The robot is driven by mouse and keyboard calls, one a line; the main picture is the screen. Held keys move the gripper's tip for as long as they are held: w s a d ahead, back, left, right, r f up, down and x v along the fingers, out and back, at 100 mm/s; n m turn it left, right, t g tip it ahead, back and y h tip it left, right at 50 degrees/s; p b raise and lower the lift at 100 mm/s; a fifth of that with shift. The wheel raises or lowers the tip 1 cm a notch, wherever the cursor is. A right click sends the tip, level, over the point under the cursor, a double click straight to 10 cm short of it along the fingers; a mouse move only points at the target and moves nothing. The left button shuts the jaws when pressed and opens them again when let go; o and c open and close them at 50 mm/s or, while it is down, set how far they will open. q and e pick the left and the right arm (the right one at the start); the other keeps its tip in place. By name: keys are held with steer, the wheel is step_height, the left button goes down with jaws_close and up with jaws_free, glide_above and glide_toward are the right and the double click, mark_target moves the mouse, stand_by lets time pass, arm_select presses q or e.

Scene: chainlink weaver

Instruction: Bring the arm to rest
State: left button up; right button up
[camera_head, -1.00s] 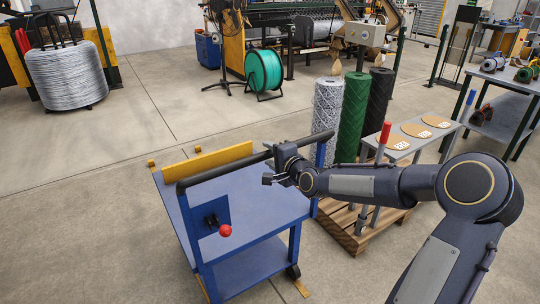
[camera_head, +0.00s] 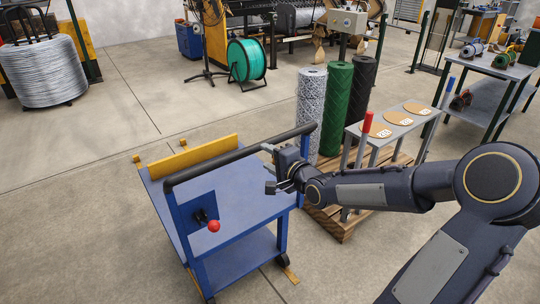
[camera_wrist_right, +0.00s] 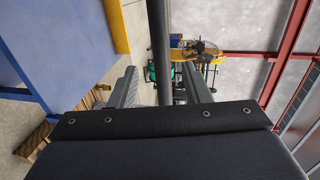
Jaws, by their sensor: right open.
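My right arm reaches in from the right in the head view. Its gripper (camera_head: 268,168) is open and empty, with its fingers pointing left over the blue cart (camera_head: 235,205). The cart's black handle bar (camera_head: 225,159) passes close by the upper finger. In the right wrist view the two fingers (camera_wrist_right: 160,88) stand apart, and the bar (camera_wrist_right: 158,40) runs between them in the picture. I cannot tell whether the bar touches the gripper. My left gripper is not in view.
A red-tipped lever (camera_head: 214,226) sticks out of the cart's near side. Mesh rolls (camera_head: 336,105) stand on a wooden pallet (camera_head: 340,228) behind my forearm, beside a grey stand with round discs (camera_head: 398,117). Open floor (camera_head: 75,220) lies to the left.

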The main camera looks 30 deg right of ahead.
stand_by(0.5)
steer(key=s+a+r+n+g+y+p, duration=0.1)
steer(key=s+a+n+g+p, duration=0.2)
steer(key=s, duration=1.2)
steer(key=s+a+r+n+g+y+p, duration=0.1)
steer(key=s+a+n+g+p, duration=0.2)
steer(key=s+a+n+g, duration=0.4)
steer(key=s+a+n, duration=0.3)
steer(key=s+n, duration=0.2)
steer(key=s, duration=0.2)
steer(key=shift+s+a+n+y, duration=0.25)
steer(key=shift+s+n+y, duration=0.05)
steer(key=shift+s, duration=0.05)
